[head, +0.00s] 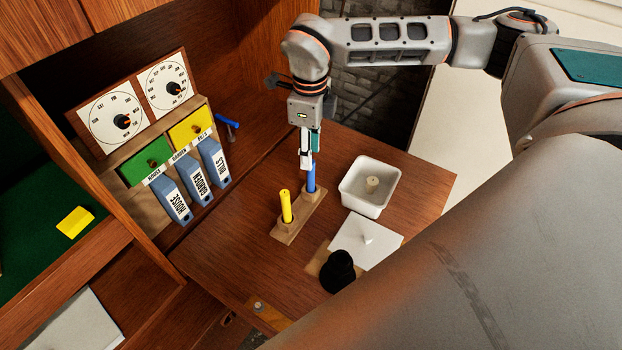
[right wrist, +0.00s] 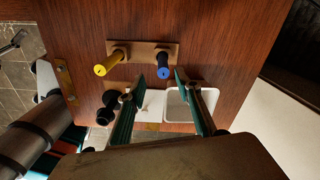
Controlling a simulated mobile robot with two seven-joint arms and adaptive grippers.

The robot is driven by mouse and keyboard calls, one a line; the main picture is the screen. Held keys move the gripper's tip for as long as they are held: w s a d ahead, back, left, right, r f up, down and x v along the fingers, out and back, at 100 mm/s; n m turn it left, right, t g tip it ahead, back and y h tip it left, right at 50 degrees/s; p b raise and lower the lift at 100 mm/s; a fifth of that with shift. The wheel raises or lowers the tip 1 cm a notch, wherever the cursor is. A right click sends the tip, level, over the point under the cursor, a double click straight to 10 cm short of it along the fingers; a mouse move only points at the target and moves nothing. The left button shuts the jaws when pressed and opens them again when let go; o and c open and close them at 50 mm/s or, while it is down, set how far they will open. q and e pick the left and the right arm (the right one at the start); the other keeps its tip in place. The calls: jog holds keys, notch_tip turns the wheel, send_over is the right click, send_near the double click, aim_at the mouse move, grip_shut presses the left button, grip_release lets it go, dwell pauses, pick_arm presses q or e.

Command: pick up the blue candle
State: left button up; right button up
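The blue candle (head: 311,179) stands upright in a wooden two-candle holder (head: 298,218), beside a yellow candle (head: 286,206). My right gripper (head: 308,160) points down at the top of the blue candle and partly hides it in the head view. In the right wrist view the gripper (right wrist: 159,75) has its two fingers spread apart. The blue candle (right wrist: 164,71) shows between the fingertips, nearer the right one; I cannot tell whether they touch. Nothing is clamped. My left gripper is in neither view.
Right of the holder are a white tub (head: 364,205) and a white lid (head: 366,242). A black rounded object (head: 338,270) is nearer. Blue binders (head: 214,161) and small drawers (head: 145,160) stand left, along the wall unit. The wooden surface (head: 420,188) is clear at right.

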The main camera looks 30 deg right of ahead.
send_over(311, 180)
jog(key=w, duration=0.1)
jog(key=f, duration=0.4)
jog(key=shift+d+f, duration=0.3)
jog(key=shift+f, duration=0.1)
jog(key=shift+c, duration=0.4)
grip_shut()
jog(key=shift+r, duration=0.1)
